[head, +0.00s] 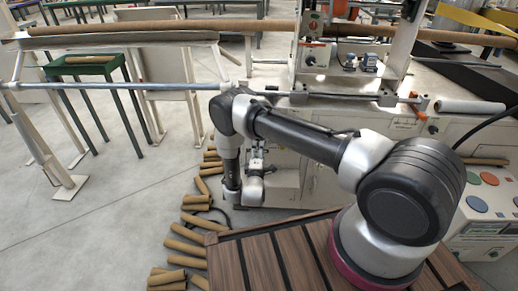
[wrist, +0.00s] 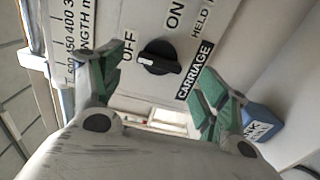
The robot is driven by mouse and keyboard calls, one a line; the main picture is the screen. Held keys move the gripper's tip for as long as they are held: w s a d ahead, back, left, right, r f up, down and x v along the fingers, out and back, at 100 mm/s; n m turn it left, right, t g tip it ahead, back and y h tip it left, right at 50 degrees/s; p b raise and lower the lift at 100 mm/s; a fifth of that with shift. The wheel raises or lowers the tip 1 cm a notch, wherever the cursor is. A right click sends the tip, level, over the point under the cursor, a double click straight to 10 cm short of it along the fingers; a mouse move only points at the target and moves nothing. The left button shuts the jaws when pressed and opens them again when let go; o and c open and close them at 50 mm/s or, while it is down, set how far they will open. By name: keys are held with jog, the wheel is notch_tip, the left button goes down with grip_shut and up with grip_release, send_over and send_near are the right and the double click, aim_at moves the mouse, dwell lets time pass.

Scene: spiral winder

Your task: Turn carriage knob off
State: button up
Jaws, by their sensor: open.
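The carriage knob (wrist: 158,58) is a black rotary knob on a pale panel (wrist: 215,62), seen in the wrist view. A pale mark shows on it, but I cannot tell clearly which setting it points to. The OFF label (wrist: 130,46) is at its left, the ON label (wrist: 175,15) above, and the CARRIAGE label (wrist: 195,70) at its right. My gripper (wrist: 160,78) is open and empty, its green-padded fingers apart on either side of the knob in the picture. No contact with the knob shows. I cannot make out the knob in the head view.
A length scale (wrist: 78,45) is left of the knob. A blue labelled container (wrist: 262,124) is at lower right. In the head view, the winder machine (head: 300,185) stands beyond my arm, cardboard tubes (head: 188,235) lie on the floor, and a green table (head: 85,70) stands left.

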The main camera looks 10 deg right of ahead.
jog(key=v, duration=0.8)
